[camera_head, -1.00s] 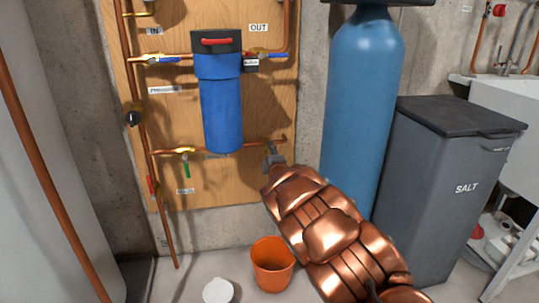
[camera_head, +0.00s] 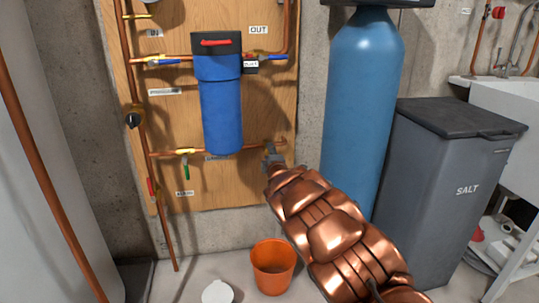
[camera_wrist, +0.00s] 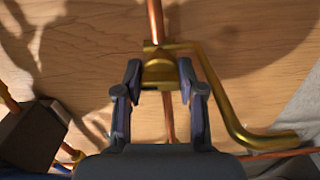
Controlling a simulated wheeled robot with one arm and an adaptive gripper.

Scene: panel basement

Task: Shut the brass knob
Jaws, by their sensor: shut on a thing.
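The brass knob (camera_wrist: 158,72) shows in the wrist view, on a copper pipe in front of the wooden board. A bent brass piece runs from beside it to the right and down. My gripper (camera_wrist: 160,84) has one finger on each side of the knob and is shut on it. In the head view my gripper (camera_head: 272,154) is at the lower right of the board, by the end of the lower copper pipe. The knob is mostly hidden there by my gripper.
A blue filter housing (camera_head: 221,105) hangs left of my gripper. A tall blue tank (camera_head: 362,100) and a grey salt bin (camera_head: 440,190) stand to the right. An orange bucket (camera_head: 272,268) and a white lid-like thing (camera_head: 217,292) are on the floor below.

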